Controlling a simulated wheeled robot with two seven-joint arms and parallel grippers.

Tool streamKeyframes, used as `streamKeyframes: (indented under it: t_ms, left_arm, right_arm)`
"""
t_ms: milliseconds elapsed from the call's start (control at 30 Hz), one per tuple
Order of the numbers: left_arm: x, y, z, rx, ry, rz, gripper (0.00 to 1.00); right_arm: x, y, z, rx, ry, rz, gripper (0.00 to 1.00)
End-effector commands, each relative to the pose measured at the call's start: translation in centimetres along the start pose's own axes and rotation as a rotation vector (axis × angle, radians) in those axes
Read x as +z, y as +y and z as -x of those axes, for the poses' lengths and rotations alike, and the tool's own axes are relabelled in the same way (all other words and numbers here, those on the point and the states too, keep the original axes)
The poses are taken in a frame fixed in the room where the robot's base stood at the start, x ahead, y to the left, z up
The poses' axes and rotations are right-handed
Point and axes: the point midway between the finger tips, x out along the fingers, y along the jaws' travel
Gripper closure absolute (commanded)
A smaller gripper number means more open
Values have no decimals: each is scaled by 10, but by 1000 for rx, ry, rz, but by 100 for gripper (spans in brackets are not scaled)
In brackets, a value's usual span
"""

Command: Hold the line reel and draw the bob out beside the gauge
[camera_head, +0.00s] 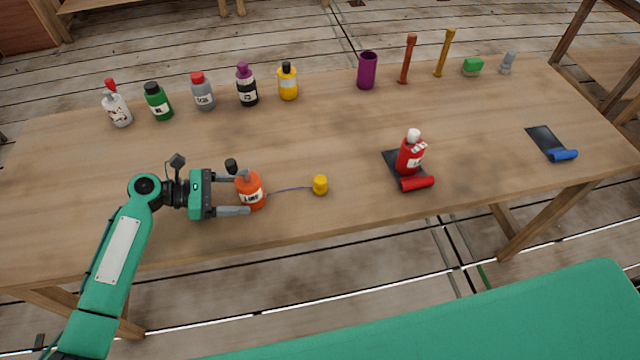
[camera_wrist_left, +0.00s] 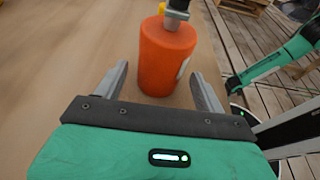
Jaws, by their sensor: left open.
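The line reel is an orange bottle-like body (camera_head: 251,192) with a dark cap and a white label reading "LINE", upright near the table's front edge. A thin bluish line runs right from it to the yellow bob (camera_head: 320,185), which sits on the table. My left gripper (camera_head: 242,192) is open, with one finger on each side of the reel. In the left wrist view the reel (camera_wrist_left: 167,58) stands between the spread fingers (camera_wrist_left: 162,85), with gaps on both sides. I cannot tell which thing is the gauge. My right gripper is not in view.
A red bottle (camera_head: 410,157) stands on a dark mat with a red roll (camera_head: 416,183), right of the bob. Several bottles, a purple cup (camera_head: 367,70) and two upright sticks line the back. A blue-rolled mat (camera_head: 547,140) lies far right. Table between bob and red roll is clear.

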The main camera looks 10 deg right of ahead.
Motion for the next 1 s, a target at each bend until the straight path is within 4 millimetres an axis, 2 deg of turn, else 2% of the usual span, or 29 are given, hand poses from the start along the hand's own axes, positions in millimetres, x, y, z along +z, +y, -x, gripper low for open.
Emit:
streamKeyframes:
  t_ms: [33, 267, 600, 767, 800, 1000]
  left_arm:
    - [5, 0, -5, 0, -1, 1, 29]
    - [3, 0, -22, 0, 0, -1, 29]
    - [2, 0, -25, 1, 0, -2, 29]
    - [2, 0, -24, 1, 0, -2, 58]
    - [2, 0, -24, 1, 1, -2, 61]
    - [2, 0, -24, 1, 1, -2, 61]
  right_arm:
    - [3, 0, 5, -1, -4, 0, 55]
    - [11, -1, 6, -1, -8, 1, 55]
    - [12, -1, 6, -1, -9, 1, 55]
    - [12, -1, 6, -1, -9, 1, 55]
    - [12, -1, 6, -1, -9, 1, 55]
    - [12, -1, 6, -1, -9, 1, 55]
